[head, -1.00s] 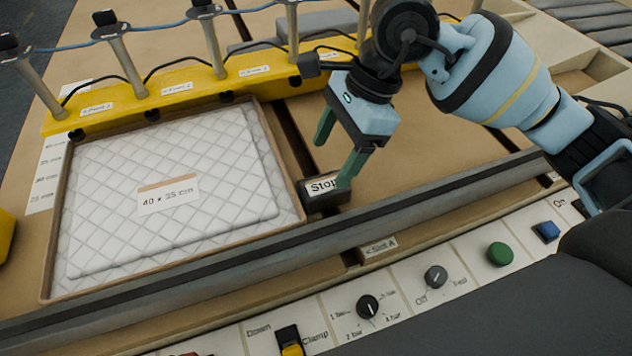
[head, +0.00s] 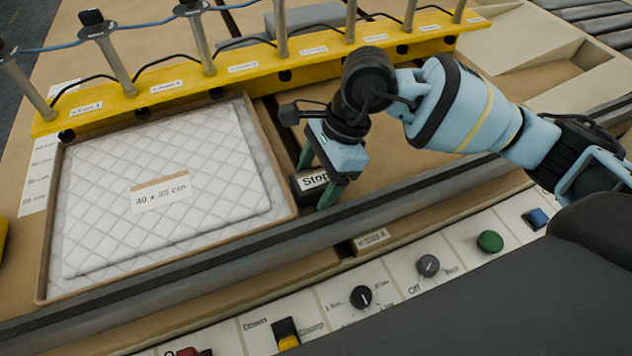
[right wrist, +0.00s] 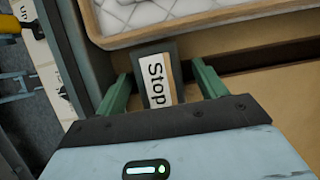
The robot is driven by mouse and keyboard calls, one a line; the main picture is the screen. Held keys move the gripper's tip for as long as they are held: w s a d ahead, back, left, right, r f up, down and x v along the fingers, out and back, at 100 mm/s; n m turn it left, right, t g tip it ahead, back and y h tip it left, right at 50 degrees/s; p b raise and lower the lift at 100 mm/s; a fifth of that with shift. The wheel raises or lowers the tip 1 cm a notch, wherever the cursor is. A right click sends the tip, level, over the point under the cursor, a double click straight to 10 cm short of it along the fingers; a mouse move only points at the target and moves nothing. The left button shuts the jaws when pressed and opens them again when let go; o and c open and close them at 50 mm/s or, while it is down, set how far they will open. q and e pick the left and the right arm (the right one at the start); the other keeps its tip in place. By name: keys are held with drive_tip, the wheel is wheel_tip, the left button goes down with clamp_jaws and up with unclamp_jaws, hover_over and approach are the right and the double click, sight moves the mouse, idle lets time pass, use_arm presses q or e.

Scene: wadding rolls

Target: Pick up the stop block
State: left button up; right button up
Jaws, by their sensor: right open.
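The stop block (head: 309,181) is a small dark block with a white "Stop" label. It sits against the right edge of the tray (head: 285,186) that holds a white quilted pad (head: 166,190) labelled 40 x 35 cm. My right gripper (head: 317,186) is open, with its green fingers lowered on either side of the block. In the right wrist view the stop block (right wrist: 156,84) stands between the two spread fingers, with a gap on the right. Contact with the fingers cannot be made out. My left gripper is not in view.
A yellow bar (head: 240,70) with several posts and cables runs behind the tray. A dark rail (head: 240,228) passes in front of it. A control panel (head: 392,288) with knobs and buttons lies nearest. The brown board (head: 430,165) right of the block is clear.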

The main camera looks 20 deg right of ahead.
sight(316, 178)
drive_tip(key=c, duration=1.4)
wheel_tip(316, 178, up, 10)
drive_tip(key=shift+r, duration=0.1)
